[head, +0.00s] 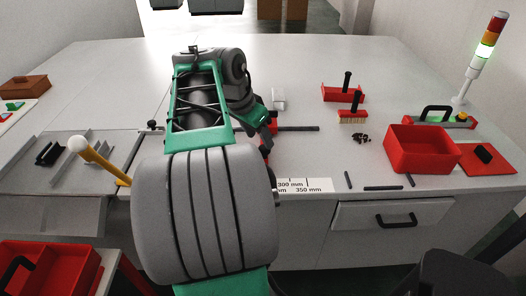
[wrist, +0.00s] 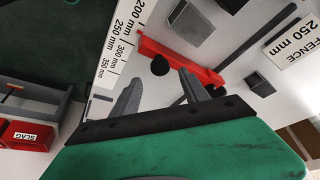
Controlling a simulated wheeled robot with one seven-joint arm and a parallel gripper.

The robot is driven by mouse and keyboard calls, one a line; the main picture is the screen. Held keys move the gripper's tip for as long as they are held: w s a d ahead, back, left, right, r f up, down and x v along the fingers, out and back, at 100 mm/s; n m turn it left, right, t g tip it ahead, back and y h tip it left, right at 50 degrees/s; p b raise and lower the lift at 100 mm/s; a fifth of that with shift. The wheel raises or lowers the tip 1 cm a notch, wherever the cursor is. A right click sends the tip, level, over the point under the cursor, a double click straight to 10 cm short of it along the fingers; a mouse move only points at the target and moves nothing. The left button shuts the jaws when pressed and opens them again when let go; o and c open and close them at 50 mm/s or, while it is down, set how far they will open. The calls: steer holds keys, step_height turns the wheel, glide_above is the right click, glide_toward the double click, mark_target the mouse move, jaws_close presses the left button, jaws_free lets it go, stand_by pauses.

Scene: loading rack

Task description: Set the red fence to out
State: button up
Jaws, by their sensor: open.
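The red fence (wrist: 205,70) shows in the wrist view as a red bar running across a light surface, with a round black knob (wrist: 160,65) at its near side. A printed scale (wrist: 122,48), marked 200 to 350 mm, lies to its left. A sign (wrist: 296,42) reads "FENCE 250 mm". My gripper (wrist: 162,77) is open, its two dark fingers apart. The knob appears between the fingertips; I cannot tell whether they touch it. In the head view my arm hides most of the fence and the fingers; part of the scale (head: 312,185) shows.
Dark bars (wrist: 268,38) and grey blocks (wrist: 190,22) lie near the fence. On the bench stand an open red bin (head: 424,150), a brush (head: 353,112) and a signal tower (head: 487,55). A yellow-handled lever (head: 98,160) is at left. The back of the bench is mostly clear.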

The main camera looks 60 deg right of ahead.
mark_target(263, 148)
steer(key=x, duration=0.5)
steer(key=shift+f, duration=0.1)
steer(key=shift+c, duration=0.2)
jaws_close()
stand_by(1.0)
